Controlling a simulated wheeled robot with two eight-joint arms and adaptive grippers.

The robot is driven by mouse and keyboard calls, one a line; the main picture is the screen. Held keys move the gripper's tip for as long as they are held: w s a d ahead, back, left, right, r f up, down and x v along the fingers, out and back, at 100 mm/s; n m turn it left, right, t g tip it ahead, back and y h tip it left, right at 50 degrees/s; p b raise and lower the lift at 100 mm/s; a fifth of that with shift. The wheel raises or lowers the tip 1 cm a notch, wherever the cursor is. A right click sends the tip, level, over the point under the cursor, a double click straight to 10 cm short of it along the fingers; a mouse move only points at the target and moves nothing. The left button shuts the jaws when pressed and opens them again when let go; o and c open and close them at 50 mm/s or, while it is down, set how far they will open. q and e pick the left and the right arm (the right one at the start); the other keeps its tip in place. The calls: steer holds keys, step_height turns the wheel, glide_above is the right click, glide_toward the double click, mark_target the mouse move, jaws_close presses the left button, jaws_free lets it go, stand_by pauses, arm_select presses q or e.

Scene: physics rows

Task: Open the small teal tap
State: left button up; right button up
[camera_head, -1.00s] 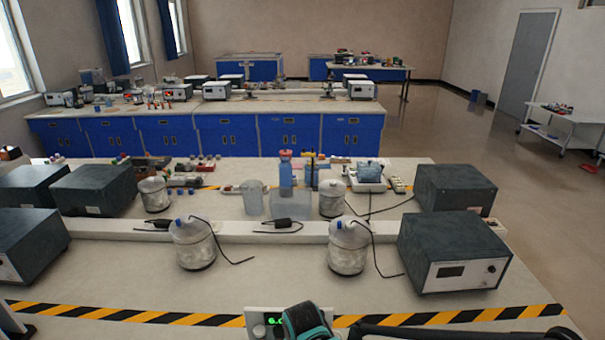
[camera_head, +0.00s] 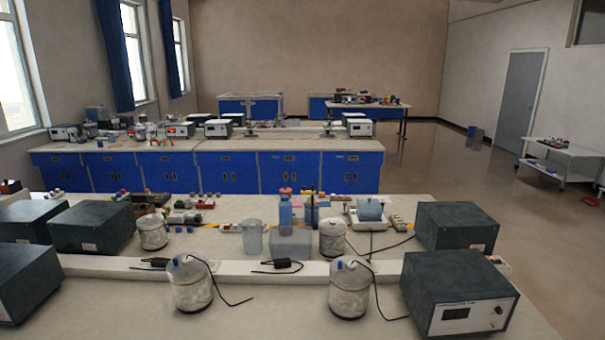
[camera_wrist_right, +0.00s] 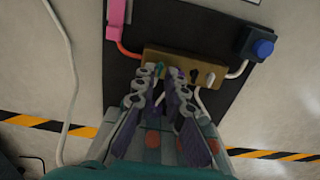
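In the right wrist view a brown block (camera_wrist_right: 203,65) lies on a dark panel, with several small levers on it. A small green or teal piece (camera_wrist_right: 181,73) shows near the fingertips; it is too small to tell for sure if it is the teal tap. A black lever (camera_wrist_right: 194,75) and a white lever (camera_wrist_right: 210,79) stand to its right. My right gripper (camera_wrist_right: 167,76) is open, its two fingers apart over the block's left part. The fingers hide some of the block. My left gripper is not in view.
A blue knob (camera_wrist_right: 262,48) sits right of the block and a pink part (camera_wrist_right: 117,16) sits upper left. A pale cable (camera_wrist_right: 66,80) runs down the left. In the head view, grey power units (camera_head: 458,292) and jars (camera_head: 349,290) stand on the bench.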

jaws_close()
steer(key=n, duration=0.4)
steer(key=shift+n+b, duration=0.3)
steer(key=shift+n, duration=1.2)
steer(key=n, duration=0.3)
steer(key=shift+n, duration=0.3)
steer(key=n, duration=0.3)
steer(key=shift+b, duration=0.3)
